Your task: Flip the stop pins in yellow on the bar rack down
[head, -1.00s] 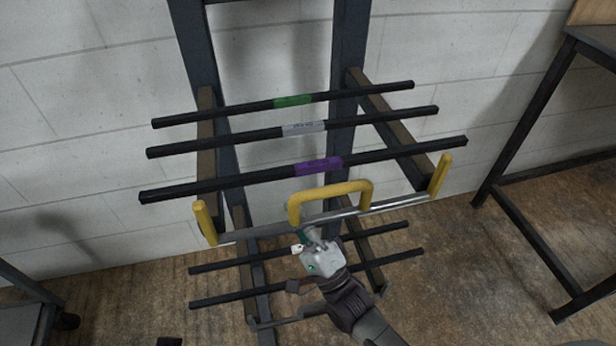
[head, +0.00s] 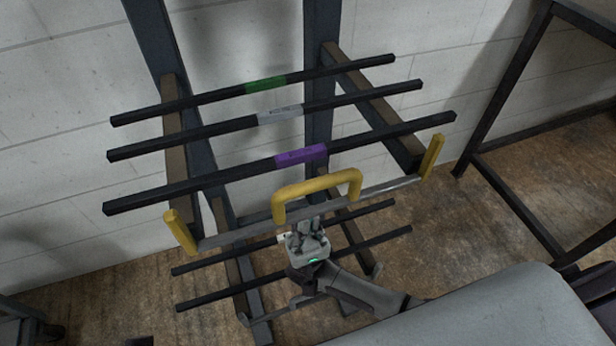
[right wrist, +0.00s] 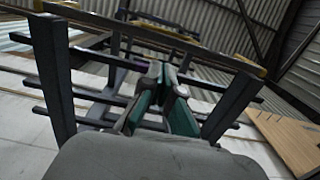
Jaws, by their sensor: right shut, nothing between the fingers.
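The bar rack holds two upright yellow stop pins, the left one (head: 180,231) and the right one (head: 431,156), at the front ends of its upper arms. A silver rod (head: 386,190) joins them, with a yellow handle (head: 317,184) standing up from its middle. My right gripper (head: 308,222) is just below the handle and rod, pointing up toward them. In the right wrist view its green-padded fingers (right wrist: 163,74) are shut with nothing between them. Whether the fingertips touch the rod is unclear. My left gripper is out of view.
Three black bars with green (head: 266,83), white (head: 280,114) and purple (head: 301,154) labels lie on the upper arms. Two more bars (head: 200,265) lie below, behind my right arm. A dark table frame (head: 515,200) stands at right. A block wall is behind the rack.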

